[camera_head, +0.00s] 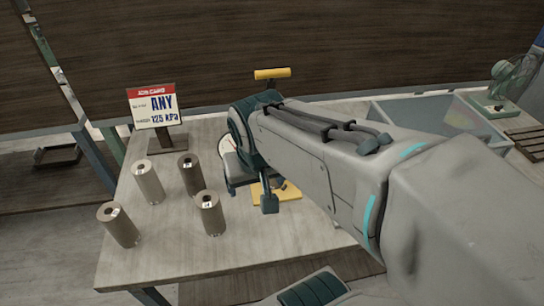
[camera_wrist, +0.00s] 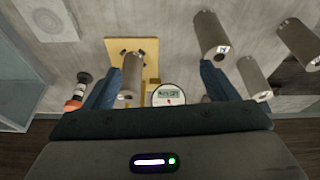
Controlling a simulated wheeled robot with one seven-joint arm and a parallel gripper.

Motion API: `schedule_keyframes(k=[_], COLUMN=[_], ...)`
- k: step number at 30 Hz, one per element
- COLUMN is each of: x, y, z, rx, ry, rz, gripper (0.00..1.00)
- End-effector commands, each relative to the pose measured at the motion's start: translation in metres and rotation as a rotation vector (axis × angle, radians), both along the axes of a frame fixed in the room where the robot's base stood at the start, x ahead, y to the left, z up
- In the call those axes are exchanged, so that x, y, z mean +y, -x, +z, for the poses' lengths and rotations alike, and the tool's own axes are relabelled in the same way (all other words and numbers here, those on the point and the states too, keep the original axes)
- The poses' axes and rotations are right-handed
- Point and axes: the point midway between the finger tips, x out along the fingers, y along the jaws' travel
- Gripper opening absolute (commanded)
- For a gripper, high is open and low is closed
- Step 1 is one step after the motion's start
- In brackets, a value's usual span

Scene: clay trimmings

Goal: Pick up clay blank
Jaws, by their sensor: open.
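Several clay blanks stand as upright cylinders on the table's left side in the head view: a pale one (camera_head: 148,184), a dark one (camera_head: 191,175), a brown one (camera_head: 119,227) and another brown one (camera_head: 211,216). In the wrist view, one cylinder (camera_wrist: 131,76) shows over a yellow plate (camera_wrist: 147,50), between the fingers but nearer the left one. My gripper (camera_wrist: 158,88) is open with nothing clasped. In the head view my arm hides most of the yellow device (camera_head: 272,74) and whatever stands at it.
A sign (camera_head: 153,106) reading "ANY 125 kPa" stands at the table's back left. A clear bin (camera_head: 400,108) and a green fan (camera_head: 510,75) are at the right. The table's front left (camera_head: 160,265) is bare.

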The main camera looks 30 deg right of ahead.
Motion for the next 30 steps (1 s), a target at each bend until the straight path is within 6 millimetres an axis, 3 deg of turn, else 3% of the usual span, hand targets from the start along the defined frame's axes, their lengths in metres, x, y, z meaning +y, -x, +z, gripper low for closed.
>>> schedule_keyframes(k=[1, 9, 13, 20, 30], x=[-0.006, -0.035, -0.042, -0.057, -0.092], y=[-0.009, -0.051, -0.061, -0.081, -0.126], z=[-0.027, -0.08, -0.089, -0.087, -0.087], rx=[-0.001, -0.052, -0.073, -0.079, -0.078], ry=[0.006, 0.021, 0.02, 0.02, 0.02], rz=[-0.067, -0.396, -0.476, -0.505, -0.502], gripper=[0.79, 0.79, 0.79, 0.79, 0.79])
